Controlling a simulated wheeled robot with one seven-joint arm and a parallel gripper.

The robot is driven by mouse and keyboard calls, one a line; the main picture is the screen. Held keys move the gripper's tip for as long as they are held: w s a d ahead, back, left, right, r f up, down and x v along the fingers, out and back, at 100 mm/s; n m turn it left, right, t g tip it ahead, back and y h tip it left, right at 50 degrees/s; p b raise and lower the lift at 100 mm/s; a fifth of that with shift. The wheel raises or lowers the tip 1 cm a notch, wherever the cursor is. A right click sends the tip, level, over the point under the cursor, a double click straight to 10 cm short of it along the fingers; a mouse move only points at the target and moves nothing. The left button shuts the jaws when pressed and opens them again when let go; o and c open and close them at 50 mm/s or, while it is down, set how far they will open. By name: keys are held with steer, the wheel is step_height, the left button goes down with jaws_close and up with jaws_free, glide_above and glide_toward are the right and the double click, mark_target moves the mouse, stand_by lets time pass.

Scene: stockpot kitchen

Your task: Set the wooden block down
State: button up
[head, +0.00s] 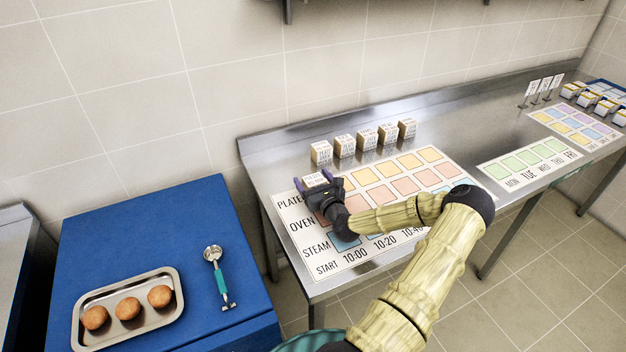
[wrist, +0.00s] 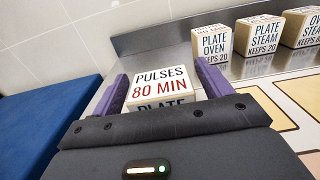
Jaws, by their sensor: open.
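A wooden block (head: 315,180) with a white printed top sits between the fingers of my gripper (head: 320,187), near the PLATE corner of the chart (head: 284,215). In the wrist view the block (wrist: 160,84) reads "PULSES 80 MIN", with "PLATE" on its near side. My gripper (wrist: 162,80) is open, with one purple finger on each side of the block. A gap shows at the right finger; contact at the left one is unclear. The block looks level, but its underside is hidden, so I cannot tell what it rests on.
Several similar blocks (head: 367,139) stand in a row behind the chart on the steel table (head: 262,150). A weekday chart (head: 530,160) lies further right. A blue counter (head: 190,210) at left holds a tray (head: 90,300) of round brown items and a scoop (head: 219,280).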

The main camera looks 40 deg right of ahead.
steer(key=b+v, duration=0.2)
steer(key=v, duration=0.8)
steer(key=shift+s+f, duration=0.1)
steer(key=shift+s, duration=0.2)
steer(key=shift+s+a, duration=0.25)
steer(key=shift+s, duration=0.15)
steer(key=shift+s, duration=0.15)
